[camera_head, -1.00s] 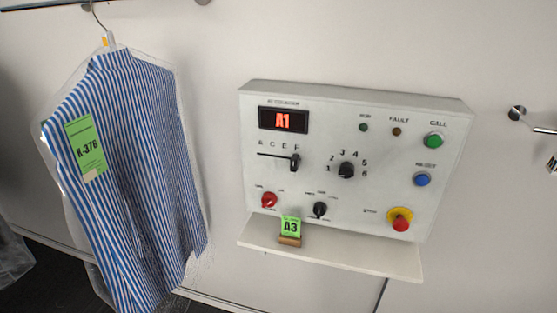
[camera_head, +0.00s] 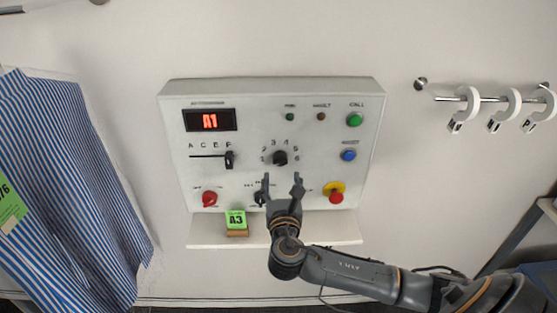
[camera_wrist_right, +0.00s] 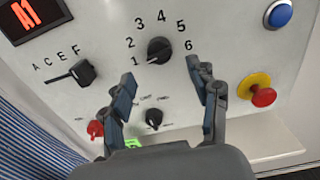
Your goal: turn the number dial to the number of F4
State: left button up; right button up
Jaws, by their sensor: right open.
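The number dial (camera_head: 280,158) is a black knob on the white control panel (camera_head: 330,92), ringed by the numbers 1 to 6. In the right wrist view the dial (camera_wrist_right: 159,50) has its pale mark toward 1. The red display (camera_head: 210,120) reads A1. The black letter slider (camera_head: 229,159) is at the right end of its slot, by F. My right gripper (camera_head: 283,183) is open and empty, its fingers pointing up just below the dial; in the wrist view its fingertips (camera_wrist_right: 167,88) spread below the dial, apart from it. My left gripper is out of view.
A red knob (camera_head: 210,199) and a black selector (camera_head: 260,198) sit low on the panel, with a red-yellow emergency button (camera_head: 335,194) at right. A green A3 tag (camera_head: 236,219) stands on the shelf (camera_head: 215,240). A bagged striped shirt (camera_head: 75,190) hangs left.

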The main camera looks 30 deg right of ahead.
aim_at(280, 164)
jog(key=p+x, duration=0.1)
jog(key=x, duration=0.5)
jog(key=shift+a+r, duration=0.1)
jog(key=shift+w+d+p, duration=0.3)
jog(key=shift+w+p, duration=0.05)
jog(key=shift+w, duration=0.15)
jog(key=c, duration=1.1)
